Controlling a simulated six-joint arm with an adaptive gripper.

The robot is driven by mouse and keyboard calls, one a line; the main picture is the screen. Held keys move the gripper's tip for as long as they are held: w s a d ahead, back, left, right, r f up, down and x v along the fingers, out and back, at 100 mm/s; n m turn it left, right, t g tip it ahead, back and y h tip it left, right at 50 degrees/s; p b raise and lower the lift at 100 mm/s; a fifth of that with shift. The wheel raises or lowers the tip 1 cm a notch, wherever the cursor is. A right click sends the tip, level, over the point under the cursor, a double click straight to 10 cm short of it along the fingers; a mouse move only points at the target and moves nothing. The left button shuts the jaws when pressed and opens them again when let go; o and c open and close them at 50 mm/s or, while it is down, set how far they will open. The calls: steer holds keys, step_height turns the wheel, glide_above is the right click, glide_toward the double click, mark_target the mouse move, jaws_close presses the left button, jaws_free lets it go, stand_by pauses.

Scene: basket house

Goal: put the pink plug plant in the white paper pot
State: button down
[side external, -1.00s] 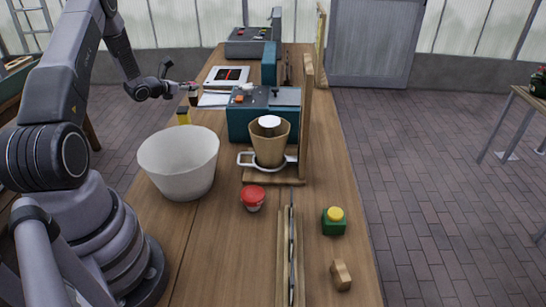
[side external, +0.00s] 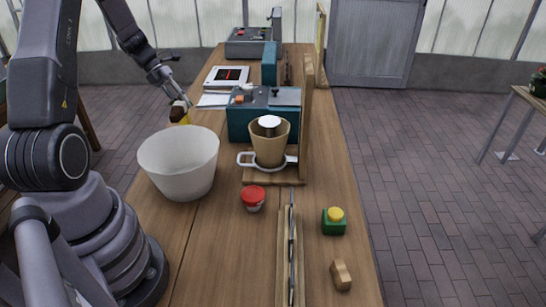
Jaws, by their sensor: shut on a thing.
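My gripper (side external: 176,96) points down at the back left of the bench, beyond the large white tapered pot. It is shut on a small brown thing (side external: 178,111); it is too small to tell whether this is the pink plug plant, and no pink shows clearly. A small yellow thing (side external: 185,120) shows just below and beside it, partly covered. The white pot (side external: 178,165) stands upright and open on the left of the bench, nearer the camera than my gripper. I cannot tell whether it is of paper.
A tan pot (side external: 268,148) with a white disc inside sits in a white-handled holder before a teal machine (side external: 250,122) and upright board (side external: 306,120). A red-lidded cup (side external: 252,198), yellow-topped green block (side external: 334,222), wooden block (side external: 341,275) and long rack (side external: 290,255) stand nearer.

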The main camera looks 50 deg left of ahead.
steer(key=shift+s+d+r+h, duration=0.1)
steer(key=shift+s+d+h, duration=0.05)
steer(key=shift+s, duration=0.45)
steer(key=shift+s+d+h, duration=0.1)
steer(key=shift+s+h, duration=0.05)
steer(key=shift+s, duration=0.4)
steer(key=shift+s+f+n, duration=0.15)
steer(key=shift+f+n, duration=0.05)
steer(key=shift+n, duration=0.1)
steer(key=shift+f, duration=5.25)
steer(key=c, duration=1)
jaws_free()
steer(key=shift+c, duration=0.2)
